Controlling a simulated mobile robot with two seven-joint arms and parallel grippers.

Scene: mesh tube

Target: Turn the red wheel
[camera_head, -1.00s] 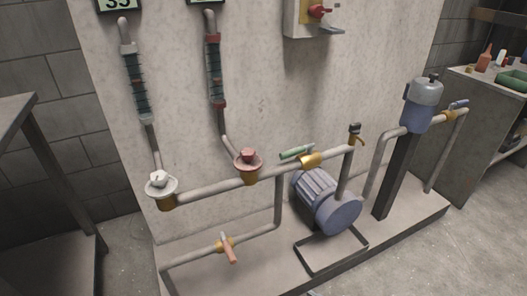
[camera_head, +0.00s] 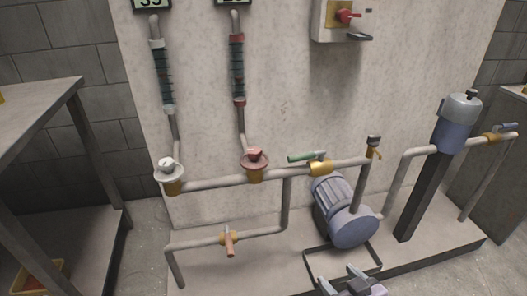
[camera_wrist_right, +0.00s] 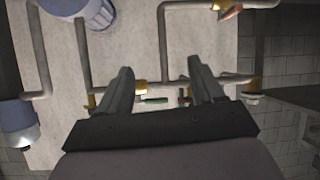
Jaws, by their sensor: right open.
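The red wheel (camera_head: 254,158) sits on a brass valve on the horizontal pipe, below the right mesh tube (camera_head: 237,68). My right gripper (camera_head: 358,283) shows at the bottom edge of the head view, in front of the blue pump, well apart from the wheel. In the right wrist view my right gripper (camera_wrist_right: 160,82) has its two fingers spread with nothing between them. A small reddish part shows near one fingertip there, too small to be sure it is the wheel. My left gripper is not in view.
A white wheel (camera_head: 169,168) stands left of the red one. A green-handled valve (camera_head: 309,156), the blue pump (camera_head: 342,212), a blue filter (camera_head: 458,124) and a lower orange-handled valve (camera_head: 229,242) are around it. A wall box with a red switch (camera_head: 345,16) hangs above. A table (camera_head: 40,120) stands left.

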